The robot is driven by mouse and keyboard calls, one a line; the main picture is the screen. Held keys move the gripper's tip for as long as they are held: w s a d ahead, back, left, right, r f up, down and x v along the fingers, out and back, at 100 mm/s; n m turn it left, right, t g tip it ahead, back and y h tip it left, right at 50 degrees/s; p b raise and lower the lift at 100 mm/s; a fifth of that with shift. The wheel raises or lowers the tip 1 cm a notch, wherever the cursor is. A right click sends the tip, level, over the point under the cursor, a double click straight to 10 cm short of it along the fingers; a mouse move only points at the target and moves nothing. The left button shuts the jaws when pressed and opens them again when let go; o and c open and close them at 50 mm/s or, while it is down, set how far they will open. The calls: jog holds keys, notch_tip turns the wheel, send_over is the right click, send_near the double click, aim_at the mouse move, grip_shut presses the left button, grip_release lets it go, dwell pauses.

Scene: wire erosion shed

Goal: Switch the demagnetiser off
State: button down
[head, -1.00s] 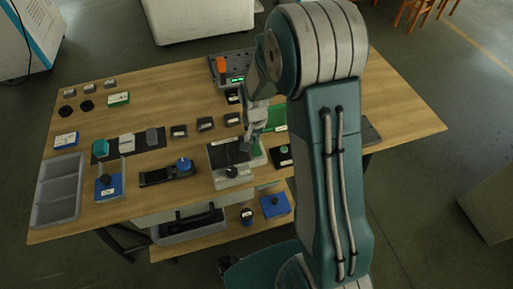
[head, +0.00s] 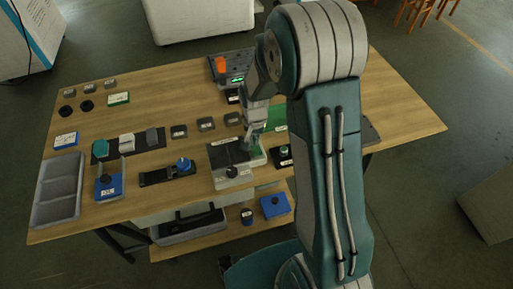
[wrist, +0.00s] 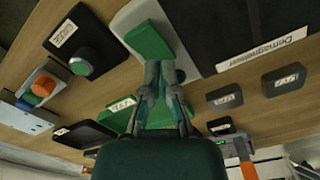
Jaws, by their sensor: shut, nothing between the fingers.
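The demagnetiser (head: 232,153) is a pale grey unit with a dark top plate, near the front of the wooden table. Its plate and label also show at the upper right of the wrist view (wrist: 232,45). Beside the plate, a green rocker-like piece (wrist: 148,40) sits in a pale grey housing (wrist: 137,13). My gripper (wrist: 165,72) is shut and empty, its fingertips close to the near end of the green piece. I cannot tell whether they touch it. In the head view my gripper (head: 246,142) is over the unit's right side, and my arm partly hides it.
A black box with a green knob (wrist: 80,66) stands beside the housing. Small dark labelled blocks (head: 205,124) lie behind the demagnetiser. A blue-knobbed device (head: 183,166) stands to its left.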

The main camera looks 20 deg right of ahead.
jog(key=shift+r, duration=3.05)
jog(key=shift+r, duration=0.35)
jog(key=s+r+n+t, duration=0.3)
jog(key=s+r, duration=0.5)
jog(key=r, duration=0.5)
jog(key=s+r+n+t, duration=0.1)
jog(key=s+r, duration=0.2)
jog(key=s, duration=0.3)
jog(key=s+r+n+t, duration=0.1)
jog(key=s+r+n, duration=0.1)
jog(key=s, duration=0.5)
jog(key=shift+r+t, duration=0.3)
jog(key=shift+r, duration=0.5)
